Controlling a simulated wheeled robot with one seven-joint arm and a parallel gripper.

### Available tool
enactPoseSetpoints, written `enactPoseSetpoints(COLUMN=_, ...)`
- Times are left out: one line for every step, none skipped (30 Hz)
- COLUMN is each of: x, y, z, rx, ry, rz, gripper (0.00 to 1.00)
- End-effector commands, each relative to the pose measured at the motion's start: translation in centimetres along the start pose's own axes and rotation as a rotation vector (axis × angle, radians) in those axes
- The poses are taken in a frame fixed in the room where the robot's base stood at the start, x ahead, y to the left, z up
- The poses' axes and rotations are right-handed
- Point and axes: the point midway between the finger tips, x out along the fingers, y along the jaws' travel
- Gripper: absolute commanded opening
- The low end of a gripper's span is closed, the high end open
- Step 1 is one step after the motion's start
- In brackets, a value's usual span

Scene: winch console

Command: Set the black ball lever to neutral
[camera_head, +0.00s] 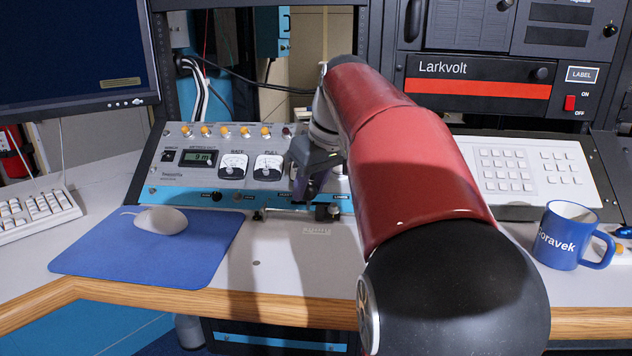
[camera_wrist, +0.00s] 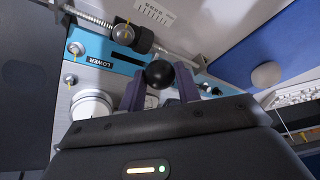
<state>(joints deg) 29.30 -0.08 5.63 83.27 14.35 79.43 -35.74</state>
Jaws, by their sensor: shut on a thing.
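The black ball (camera_wrist: 160,73) of the lever sits between my two fingers in the wrist view, near the blue strip of the winch console (camera_head: 185,195). My gripper (camera_wrist: 160,86) is shut on it, one finger on each side. A "LOWER" label (camera_wrist: 87,60) shows on the blue strip to the left of the ball. The lever's shaft and exact angle cannot be made out.
A dark knob (camera_head: 326,212) on the console's front edge is close to my gripper. The blue mouse pad (camera_head: 95,250) with a mouse (camera_head: 161,220) lies left. A blue mug (camera_head: 561,237) and white keypad panel (camera_head: 535,168) are right. The desk before the console is mostly clear.

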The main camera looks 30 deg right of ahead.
Motion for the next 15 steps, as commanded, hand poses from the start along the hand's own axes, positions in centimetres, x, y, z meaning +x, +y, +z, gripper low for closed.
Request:
enactPoseSetpoints(x=-0.06, y=0.03, z=-0.01, rx=0.000, ry=0.002, rz=0.001, gripper=0.00)
enactPoseSetpoints(x=-0.06, y=0.04, z=-0.01, rx=0.000, ry=0.002, rz=0.001, gripper=0.00)
enactPoseSetpoints(x=-0.06, y=0.04, z=-0.01, rx=0.000, ry=0.002, rz=0.001, gripper=0.00)
enactPoseSetpoints(x=-0.07, y=0.04, z=0.00, rx=0.000, ry=0.002, rz=0.001, gripper=0.00)
enactPoseSetpoints(x=-0.07, y=0.04, z=0.00, rx=0.000, ry=0.002, rz=0.001, gripper=0.00)
enactPoseSetpoints(x=-0.07, y=0.05, z=0.00, rx=0.000, ry=0.002, rz=0.001, gripper=0.35)
enactPoseSetpoints(x=-0.07, y=0.05, z=0.00, rx=0.000, ry=0.002, rz=0.001, gripper=0.39)
enactPoseSetpoints(x=-0.07, y=0.05, z=0.00, rx=0.000, ry=0.002, rz=0.001, gripper=0.43)
enactPoseSetpoints(x=-0.07, y=0.05, z=0.00, rx=0.000, ry=0.002, rz=0.001, gripper=0.48)
enactPoseSetpoints(x=-0.06, y=0.05, z=0.00, rx=0.000, ry=0.002, rz=0.001, gripper=0.52)
enactPoseSetpoints(x=-0.06, y=0.05, z=0.01, rx=0.000, ry=0.002, rz=0.001, gripper=0.54)
enactPoseSetpoints(x=-0.06, y=0.05, z=0.01, rx=0.000, ry=0.002, rz=0.001, gripper=0.54)
enactPoseSetpoints(x=-0.05, y=0.05, z=0.01, rx=0.000, ry=0.002, rz=0.001, gripper=0.54)
enactPoseSetpoints(x=-0.05, y=0.04, z=0.01, rx=0.000, ry=0.002, rz=0.001, gripper=0.54)
enactPoseSetpoints(x=-0.04, y=0.04, z=0.01, rx=0.000, ry=0.002, rz=0.001, gripper=0.54)
